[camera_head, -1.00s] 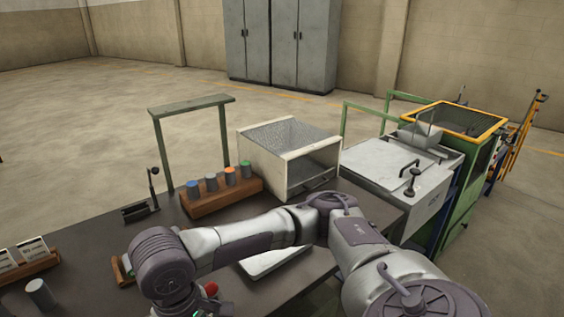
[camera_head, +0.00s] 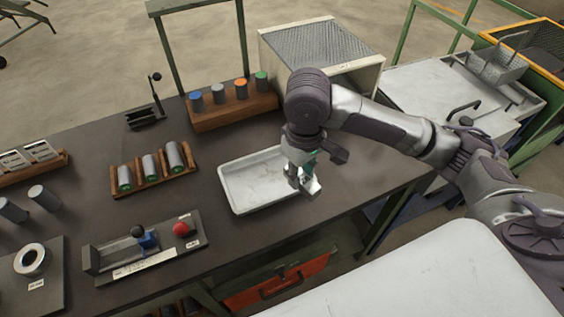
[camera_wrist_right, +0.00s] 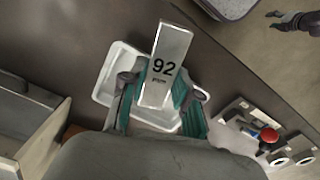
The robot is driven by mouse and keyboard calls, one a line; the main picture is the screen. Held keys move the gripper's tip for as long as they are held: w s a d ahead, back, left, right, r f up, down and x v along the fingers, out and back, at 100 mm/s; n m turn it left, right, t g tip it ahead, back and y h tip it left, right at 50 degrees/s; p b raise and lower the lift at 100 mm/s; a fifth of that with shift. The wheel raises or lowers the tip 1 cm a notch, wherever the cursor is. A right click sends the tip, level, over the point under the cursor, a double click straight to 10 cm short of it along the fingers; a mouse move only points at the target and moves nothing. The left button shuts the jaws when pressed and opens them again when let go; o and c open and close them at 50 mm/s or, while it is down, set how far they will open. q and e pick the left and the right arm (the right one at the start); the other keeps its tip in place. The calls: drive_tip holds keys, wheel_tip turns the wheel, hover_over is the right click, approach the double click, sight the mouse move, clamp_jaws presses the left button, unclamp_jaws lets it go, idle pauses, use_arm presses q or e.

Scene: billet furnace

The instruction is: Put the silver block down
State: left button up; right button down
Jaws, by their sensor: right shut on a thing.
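The silver block (camera_wrist_right: 164,62) fills the middle of the right wrist view and bears the number 92. My right gripper (camera_wrist_right: 160,92) is shut on it, with a teal finger on each side. In the head view my right gripper (camera_head: 305,178) is over the right part of the white tray (camera_head: 232,193), and a small pale piece of the block (camera_head: 311,189) shows below it. The tray also shows behind the block in the wrist view (camera_wrist_right: 104,92). I cannot tell whether the block touches the tray.
A wooden rack (camera_head: 235,117) with colour-topped cylinders stands behind the tray. A second rack (camera_head: 154,177) and a fixture with a red knob (camera_head: 181,229) are to its left. A mesh-topped box (camera_head: 322,48) stands at the back. Dark tabletop (camera_head: 345,185) is bare right of the tray.

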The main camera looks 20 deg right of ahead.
drive_tip(key=shift+w+r+n+p, duration=0.1)
drive_tip(key=shift+r+n+p, duration=0.3)
drive_tip(key=shift+r+p, duration=0.15)
drive_tip(key=shift+w+d+f, duration=0.1)
drive_tip(key=shift+w+d, duration=0.05)
drive_tip(key=shift+w+f, duration=0.25)
drive_tip(key=shift+w, duration=0.05)
drive_tip(key=p, duration=0.2)
hover_over(266, 179)
wheel_tip(266, 179, down, 7)
drive_tip(key=shift+r, duration=0.2)
wheel_tip(266, 179, down, 3)
drive_tip(key=shift+f+p, duration=0.2)
drive_tip(key=shift+p, duration=0.1)
use_arm(q)
drive_tip(key=r, duration=0.2)
drive_tip(key=s+r, duration=0.1)
drive_tip(key=r, duration=0.1)
drive_tip(key=shift+s+r, duration=0.1)
use_arm(e)
drive_tip(key=shift+f, duration=0.4)
drive_tip(key=c, duration=0.8)
unclamp_jaws()
drive_tip(key=shift+f, duration=0.15)
drive_tip(key=shift+c, duration=0.2)
